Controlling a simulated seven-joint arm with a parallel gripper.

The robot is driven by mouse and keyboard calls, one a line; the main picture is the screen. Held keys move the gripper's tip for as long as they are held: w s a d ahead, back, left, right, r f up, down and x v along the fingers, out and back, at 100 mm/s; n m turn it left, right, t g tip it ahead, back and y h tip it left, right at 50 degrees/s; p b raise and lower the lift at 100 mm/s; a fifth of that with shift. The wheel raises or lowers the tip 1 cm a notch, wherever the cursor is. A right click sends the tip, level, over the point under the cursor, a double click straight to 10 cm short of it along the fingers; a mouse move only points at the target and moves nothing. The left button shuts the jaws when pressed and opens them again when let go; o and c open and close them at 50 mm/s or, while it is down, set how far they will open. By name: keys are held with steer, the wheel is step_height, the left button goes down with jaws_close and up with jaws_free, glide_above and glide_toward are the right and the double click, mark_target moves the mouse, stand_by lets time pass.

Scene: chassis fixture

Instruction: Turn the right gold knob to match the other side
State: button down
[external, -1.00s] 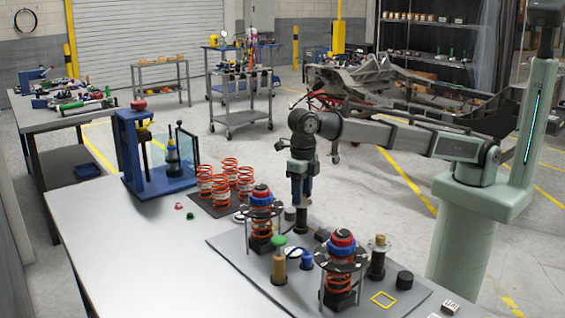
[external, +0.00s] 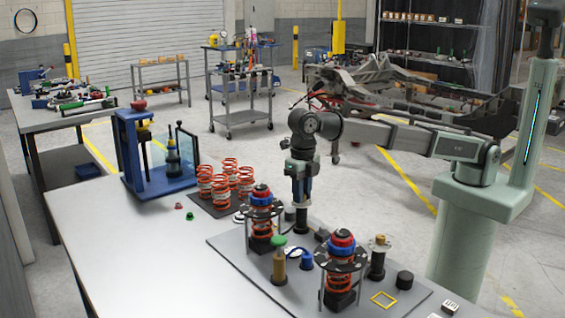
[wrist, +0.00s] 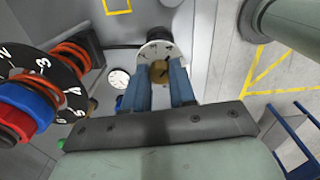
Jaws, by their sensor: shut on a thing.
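My gripper (wrist: 168,88) is shut on a gold knob (wrist: 160,72), its blue fingers on either side in the wrist view. A pale dial face with dark marks (wrist: 153,49) lies around the knob, partly hidden by the fingers. In the external view my gripper (external: 301,203) points down over a black post (external: 301,222) at the plate's far edge, and hides the knob there. The other gold knob (external: 380,240) tops a black post (external: 377,262) at the right, clear of the gripper.
Two spring assemblies with red and blue tops (external: 262,205) (external: 342,243) stand close by on the grey plate (external: 240,250). A green-topped post (external: 278,260) is in front. More orange springs (external: 222,185) and a blue press (external: 155,160) stand left.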

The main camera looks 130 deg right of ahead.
steer(key=m, duration=1)
steer(key=shift+m, duration=0.3)
steer(key=m, duration=0.4)
steer(key=shift+m, duration=0.7)
steer(key=m, duration=0.5)
steer(key=c, duration=1.1)
jaws_free()
